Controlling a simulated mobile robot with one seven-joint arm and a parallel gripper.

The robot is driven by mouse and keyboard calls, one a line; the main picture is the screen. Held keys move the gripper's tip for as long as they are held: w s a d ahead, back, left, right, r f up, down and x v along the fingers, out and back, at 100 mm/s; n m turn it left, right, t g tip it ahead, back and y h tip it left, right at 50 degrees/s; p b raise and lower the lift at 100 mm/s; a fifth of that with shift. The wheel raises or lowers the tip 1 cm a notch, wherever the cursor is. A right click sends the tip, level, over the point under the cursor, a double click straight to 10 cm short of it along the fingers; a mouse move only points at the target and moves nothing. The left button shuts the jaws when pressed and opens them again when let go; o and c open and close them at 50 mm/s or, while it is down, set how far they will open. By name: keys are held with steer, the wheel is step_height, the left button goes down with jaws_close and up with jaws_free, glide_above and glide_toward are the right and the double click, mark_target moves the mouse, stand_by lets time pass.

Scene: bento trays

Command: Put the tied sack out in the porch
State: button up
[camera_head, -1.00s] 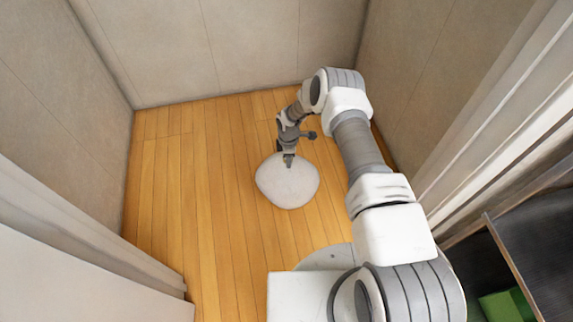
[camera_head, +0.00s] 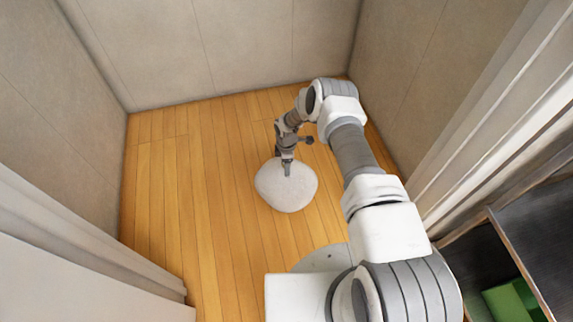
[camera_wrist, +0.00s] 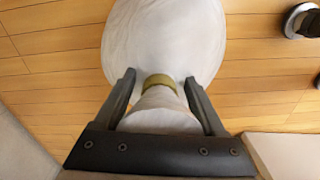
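The tied sack (camera_head: 286,190) is a rounded pale bag in the middle of the wood-floored space in the head view. My gripper (camera_head: 287,168) reaches down to its top. In the wrist view the sack (camera_wrist: 165,40) has a gathered neck with an olive-yellow tie (camera_wrist: 159,82). The two dark fingers of my gripper (camera_wrist: 160,90) stand on either side of the neck and hold it below the flared end. The sack's underside is hidden, and I cannot tell whether it hangs just above the floor or touches it. The porch's plank floor (camera_head: 165,200) lies around the sack.
Plain beige walls (camera_head: 240,50) close the space at the back and both sides. A white panel (camera_head: 70,280) stands at lower left, and pale door framing (camera_head: 490,120) at right. A dark shelf with a green thing (camera_head: 515,300) is at lower right. The floor left of the sack is clear.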

step_height(320, 180, up, 12)
steer(key=p, duration=0.4)
steer(key=shift+r, duration=0.25)
steer(key=w+d+r+m+t, duration=0.1)
steer(key=d+r+m, duration=0.1)
steer(key=r, duration=0.8)
steer(key=w+d+r+m, duration=0.1)
steer(key=w+r+m, duration=0.1)
steer(key=r, duration=0.8)
steer(key=s+d+r+m+t+h, duration=0.1)
steer(key=s+d+r+m, duration=0.15)
steer(key=r, duration=0.65)
steer(key=s+d+r+m+t, duration=0.15)
steer(key=s+r, duration=0.25)
steer(key=r, duration=0.5)
steer(key=s+d+r+m, duration=0.3)
steer(key=s+r+m, duration=0.2)
steer(key=s+r, duration=0.65)
steer(key=s+r+m+t, duration=0.1)
steer(key=s+m, duration=0.1)
steer(key=s, duration=0.6)
steer(key=s+d+r+m+t+y, duration=0.1)
steer(key=s+r+m, duration=0.1)
steer(key=s, duration=0.6)
steer(key=shift+s+d+m, duration=0.15)
steer(key=shift+m, duration=0.65)
